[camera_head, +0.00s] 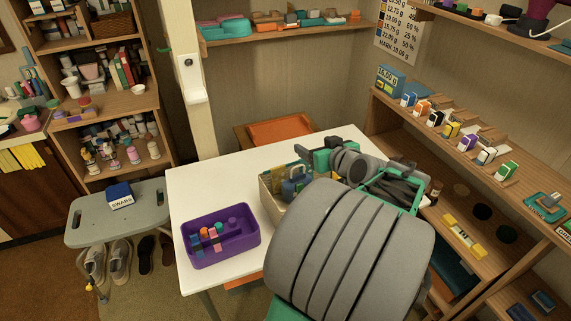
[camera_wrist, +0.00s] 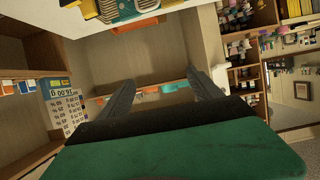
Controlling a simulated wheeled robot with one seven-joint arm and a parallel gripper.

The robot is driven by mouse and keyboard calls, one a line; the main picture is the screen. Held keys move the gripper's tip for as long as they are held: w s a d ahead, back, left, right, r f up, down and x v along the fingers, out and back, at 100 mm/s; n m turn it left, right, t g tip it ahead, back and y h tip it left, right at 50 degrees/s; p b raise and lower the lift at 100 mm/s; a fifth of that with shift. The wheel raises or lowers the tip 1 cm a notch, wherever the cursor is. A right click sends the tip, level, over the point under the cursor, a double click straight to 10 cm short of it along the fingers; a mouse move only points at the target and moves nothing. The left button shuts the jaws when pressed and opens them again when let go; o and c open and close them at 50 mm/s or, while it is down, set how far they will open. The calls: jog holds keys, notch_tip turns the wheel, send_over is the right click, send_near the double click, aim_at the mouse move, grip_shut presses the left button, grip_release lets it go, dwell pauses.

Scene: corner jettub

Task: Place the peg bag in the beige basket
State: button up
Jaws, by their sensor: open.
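The beige basket (camera_head: 271,204) stands on the white table, partly hidden by my arm. A blue item with a handle (camera_head: 293,188) and yellow-green flat items show in it. I cannot tell whether any of these is the peg bag. A purple tub (camera_head: 222,249) with several small coloured pieces stands to its left. My gripper's two fingers (camera_wrist: 160,77) are open and apart in the wrist view, with nothing between them. That view is upside down; part of a container with blue and yellow items (camera_wrist: 125,10) shows at its top edge. In the head view my fingertips are not clear.
The white table (camera_head: 205,190) has free room at its back left. A grey-green stool (camera_head: 150,205) holds a blue-and-white swabs box (camera_head: 120,195). Loaded shelves (camera_head: 475,165) line the right side. A wooden chair with an orange seat (camera_head: 280,130) stands behind the table.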

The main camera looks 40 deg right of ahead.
jog(key=w+a+f+n+g+y, duration=0.1)
jog(key=w+a+f+g+y, duration=0.1)
jog(key=a, duration=0.6)
jog(key=w+a+f+n+g+y, duration=0.1)
jog(key=w+a+f+g+y, duration=0.1)
jog(key=a, duration=0.6)
jog(key=s+a+f+g, duration=0.1)
jog(key=s+a+g, duration=0.2)
jog(key=s+a, duration=0.2)
jog(key=s+a+f+n+g, duration=0.1)
jog(key=s+a, duration=0.5)
jog(key=a, duration=0.6)
jog(key=shift+f+g, duration=0.3)
jog(key=shift+g, duration=0.6)
jog(key=shift+s, duration=0.1)
